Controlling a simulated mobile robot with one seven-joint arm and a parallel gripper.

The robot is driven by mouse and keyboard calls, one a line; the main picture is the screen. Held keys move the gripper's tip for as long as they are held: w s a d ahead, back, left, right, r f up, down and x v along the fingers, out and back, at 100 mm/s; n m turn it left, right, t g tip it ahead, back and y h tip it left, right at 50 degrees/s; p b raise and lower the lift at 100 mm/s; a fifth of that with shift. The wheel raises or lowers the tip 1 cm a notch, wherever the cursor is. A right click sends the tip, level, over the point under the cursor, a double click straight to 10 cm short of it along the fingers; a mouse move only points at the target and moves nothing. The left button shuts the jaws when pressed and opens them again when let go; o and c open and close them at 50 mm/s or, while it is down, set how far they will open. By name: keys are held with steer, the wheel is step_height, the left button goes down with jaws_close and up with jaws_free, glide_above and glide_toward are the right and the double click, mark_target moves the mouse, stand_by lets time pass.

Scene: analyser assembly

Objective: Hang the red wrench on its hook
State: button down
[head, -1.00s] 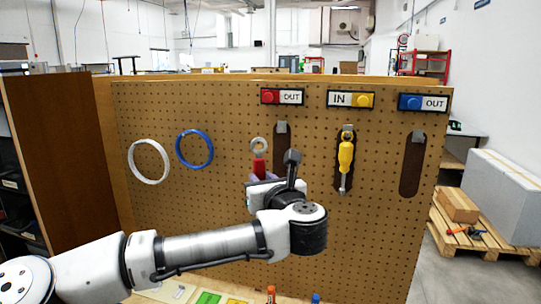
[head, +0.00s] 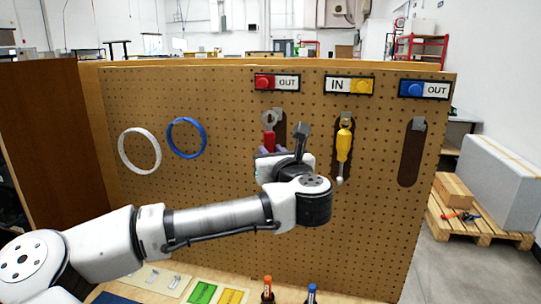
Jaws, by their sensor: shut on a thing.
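The red wrench (head: 269,138) is upright in front of the pegboard, its grey ring end up. My gripper (head: 268,151) is shut on the lower part of its red handle, and my wrist hides the rest. The hook (head: 279,112) under the red OUT sign (head: 277,83) is just right of the ring end, at about the same height. A dark tool-shaped patch (head: 281,134) shows behind the wrench. I cannot tell whether the ring touches the hook or how far it is from the board.
A yellow screwdriver (head: 344,142) hangs under the IN sign (head: 350,85), right of my wrist. The blue OUT place (head: 411,155) is empty. A white ring (head: 139,151) and a blue ring (head: 187,138) hang at left. Two markers (head: 267,290) stand on the bench below.

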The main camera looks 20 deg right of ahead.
steer(key=w+d+f, duration=0.1)
steer(key=w+d, duration=0.2)
steer(key=w, duration=0.2)
steer(key=shift+d+f, duration=0.2)
steer(key=shift+f, duration=0.1)
stand_by(0.5)
stand_by(0.5)
steer(key=c, duration=1.1)
jaws_free()
steer(key=shift+b, duration=0.3)
steer(key=shift+s+a+r+b, duration=0.15)
steer(key=shift+s+b, duration=0.7)
steer(key=shift+s, duration=1.45)
steer(key=shift+s+a+f+b, duration=0.15)
steer(key=shift+s+b, duration=0.65)
steer(key=shift+s, duration=1.55)
steer(key=shift+s+a+r+b, duration=0.15)
steer(key=shift+s+b, duration=0.7)
steer(key=shift+s, duration=1.45)
